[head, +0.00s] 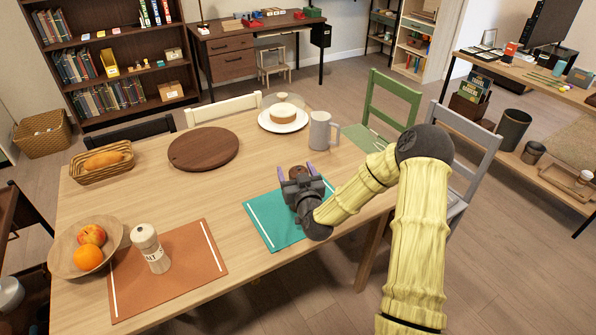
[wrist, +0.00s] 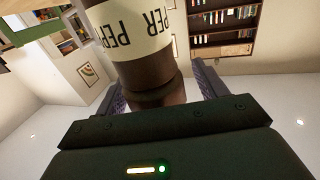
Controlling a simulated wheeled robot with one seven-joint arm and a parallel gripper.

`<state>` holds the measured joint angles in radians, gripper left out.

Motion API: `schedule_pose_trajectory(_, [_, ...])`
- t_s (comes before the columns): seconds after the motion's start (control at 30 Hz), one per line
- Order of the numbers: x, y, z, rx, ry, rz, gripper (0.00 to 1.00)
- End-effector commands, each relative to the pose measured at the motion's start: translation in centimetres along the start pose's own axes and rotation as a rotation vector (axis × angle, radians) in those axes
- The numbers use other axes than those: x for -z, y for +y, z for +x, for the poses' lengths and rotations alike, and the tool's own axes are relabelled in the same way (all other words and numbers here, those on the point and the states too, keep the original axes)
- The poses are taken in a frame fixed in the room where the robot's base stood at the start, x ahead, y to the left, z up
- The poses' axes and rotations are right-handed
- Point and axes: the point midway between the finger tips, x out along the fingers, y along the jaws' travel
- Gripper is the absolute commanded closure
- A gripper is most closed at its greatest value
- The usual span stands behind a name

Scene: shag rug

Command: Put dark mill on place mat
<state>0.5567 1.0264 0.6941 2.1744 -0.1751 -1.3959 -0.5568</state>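The dark mill (wrist: 158,85) is dark brown with a cream label reading "PEPPER", upside down in the wrist view. In the head view only its brown top (head: 297,169) shows between the fingers; my gripper hides the rest. My gripper (head: 297,172) is at the teal mat's far edge with its fingers on either side of the mill. The fingers look spread, with a gap beside the mill's neck in the wrist view. The teal place mat (head: 262,217) lies below my gripper, partly covered by it. An orange-brown place mat (head: 190,275) lies at the front left.
A white mill (head: 150,250) stands on the orange-brown mat beside a fruit bowl (head: 62,262). The table's middle is clear.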

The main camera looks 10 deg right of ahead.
Motion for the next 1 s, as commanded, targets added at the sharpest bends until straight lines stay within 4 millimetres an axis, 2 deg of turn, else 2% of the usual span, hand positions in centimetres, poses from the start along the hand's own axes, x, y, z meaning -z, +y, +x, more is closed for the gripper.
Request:
schedule_pose_trajectory(0.23, [0.2,0.5,-0.1,-0.007,0.000,0.000,0.29])
schedule_pose_trajectory(0.37, [0.1,0.5,-1.4,-0.006,-0.001,-0.001,0.29])
schedule_pose_trajectory(0.8, [0.0,0.2,-9.2,-0.002,-0.003,-0.001,0.29])
schedule_pose_trajectory(1.0, [0.4,0.2,-11.6,-0.003,-0.003,0.000,0.29])
